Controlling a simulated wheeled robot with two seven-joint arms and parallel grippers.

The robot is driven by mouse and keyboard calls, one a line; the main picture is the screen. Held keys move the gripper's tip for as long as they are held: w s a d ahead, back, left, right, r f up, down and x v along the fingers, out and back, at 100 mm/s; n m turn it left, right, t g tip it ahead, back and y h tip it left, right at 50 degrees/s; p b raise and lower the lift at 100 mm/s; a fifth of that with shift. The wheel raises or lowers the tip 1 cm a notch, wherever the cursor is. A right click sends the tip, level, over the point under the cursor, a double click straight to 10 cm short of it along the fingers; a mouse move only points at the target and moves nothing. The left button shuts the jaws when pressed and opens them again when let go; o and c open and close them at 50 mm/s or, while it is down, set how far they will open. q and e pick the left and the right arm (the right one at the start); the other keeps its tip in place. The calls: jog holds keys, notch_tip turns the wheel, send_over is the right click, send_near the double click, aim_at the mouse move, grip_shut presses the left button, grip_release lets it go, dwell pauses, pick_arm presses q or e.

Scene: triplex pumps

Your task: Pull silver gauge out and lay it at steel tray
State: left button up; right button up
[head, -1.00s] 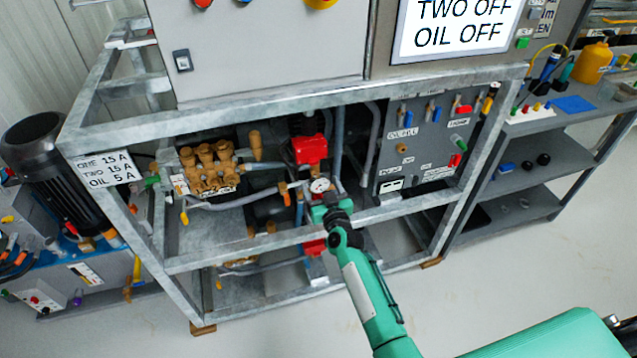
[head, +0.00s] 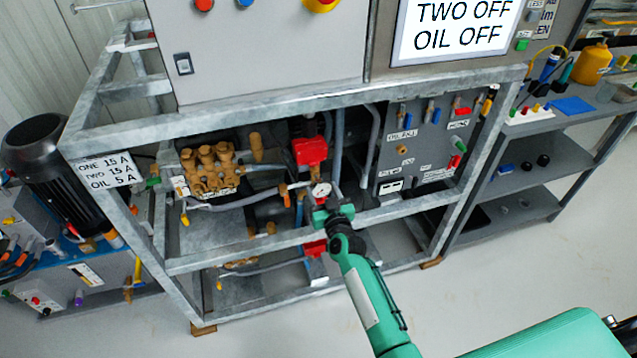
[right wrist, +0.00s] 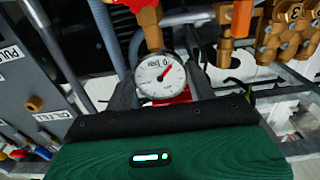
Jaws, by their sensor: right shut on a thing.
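The silver gauge (head: 321,190) has a round white dial and sits at the front of the pump frame, below a red block. My right gripper (head: 321,207) is shut on it. In the right wrist view the gauge (right wrist: 160,77) faces the camera with a red needle, between the two dark fingers of the right gripper (right wrist: 162,92). A brass fitting shows just behind the gauge's upper edge; I cannot tell whether the two are joined. My left gripper is not in view. I cannot make out the steel tray for certain.
The galvanized frame (head: 300,105) surrounds the gauge with bars above and below. A brass pump (head: 208,168) and a red block (head: 309,151) stand close by. A grey panel (head: 425,145) with coloured levers is to the right. Grey shelves (head: 525,205) stand farther right.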

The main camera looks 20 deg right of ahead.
jog(key=shift+s+r+p, duration=0.1)
jog(key=shift+s+p, duration=0.25)
jog(key=shift+s, duration=0.4)
jog(key=shift+s, duration=0.25)
jog(key=shift+s+p, duration=1)
jog(key=shift+s, duration=0.9)
jog(key=shift+s+d, duration=0.1)
jog(key=shift+s, duration=0.1)
